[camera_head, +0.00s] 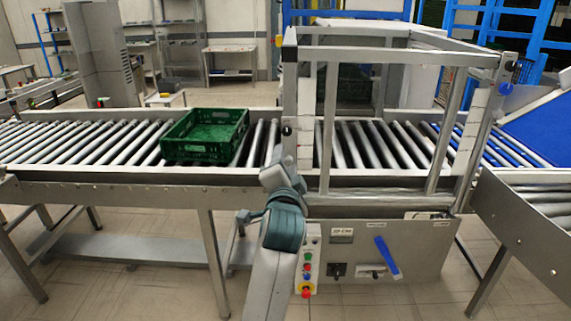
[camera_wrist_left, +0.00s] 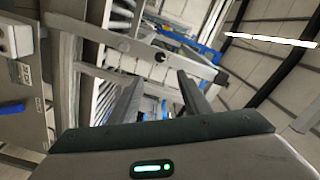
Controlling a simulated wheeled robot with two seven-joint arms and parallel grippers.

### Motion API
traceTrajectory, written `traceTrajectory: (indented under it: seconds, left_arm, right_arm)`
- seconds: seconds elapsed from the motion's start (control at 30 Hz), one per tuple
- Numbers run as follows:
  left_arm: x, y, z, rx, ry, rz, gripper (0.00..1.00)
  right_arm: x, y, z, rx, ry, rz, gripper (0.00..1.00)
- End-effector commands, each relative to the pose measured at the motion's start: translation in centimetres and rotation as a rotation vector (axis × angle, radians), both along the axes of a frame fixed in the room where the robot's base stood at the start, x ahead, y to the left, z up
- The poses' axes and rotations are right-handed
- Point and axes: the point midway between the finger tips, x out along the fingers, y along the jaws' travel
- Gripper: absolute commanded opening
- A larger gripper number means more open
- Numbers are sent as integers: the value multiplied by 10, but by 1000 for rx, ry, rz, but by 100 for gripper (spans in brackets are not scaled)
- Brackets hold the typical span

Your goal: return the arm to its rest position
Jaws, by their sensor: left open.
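My left arm rises from the bottom middle of the head view, in front of the conveyor's metal frame. Its grey end with the left gripper (camera_head: 280,175) is near the conveyor's front edge, to the right of and below the green crate. In the left wrist view the two dark fingers of the left gripper (camera_wrist_left: 160,88) stand apart with nothing held between them. The view past them is tilted, showing metal frame and rollers. My right gripper does not show.
A green crate (camera_head: 197,154) sits on the roller conveyor (camera_head: 80,143), apart from the gripper. A metal frame (camera_head: 395,54) stands over the rollers at right. Below are a control panel with buttons and a blue lever (camera_head: 386,256). A blue belt (camera_head: 540,128) slopes at far right.

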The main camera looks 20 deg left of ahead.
Motion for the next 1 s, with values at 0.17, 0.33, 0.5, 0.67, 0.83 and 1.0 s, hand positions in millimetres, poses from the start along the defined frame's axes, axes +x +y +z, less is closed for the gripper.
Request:
traceTrajectory:
  seconds: [0.17,0.33,0.5,0.67,0.83,1.0]
  left_arm:
    - [0,0,0,0,0,0,43]
    - [4,-2,-13,-4,16,-9,43]
    - [15,-13,-62,-28,74,-44,43]
    - [24,-27,-145,-79,168,-94,43]
    - [17,-42,-252,-160,285,-141,43]
    - [-8,-52,-357,-252,403,-167,43]
  right_arm:
    - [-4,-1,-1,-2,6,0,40]
    - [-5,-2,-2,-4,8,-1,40]
    - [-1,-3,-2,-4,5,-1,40]
    - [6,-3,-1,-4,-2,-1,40]
    - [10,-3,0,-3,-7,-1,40]
    - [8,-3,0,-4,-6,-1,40]
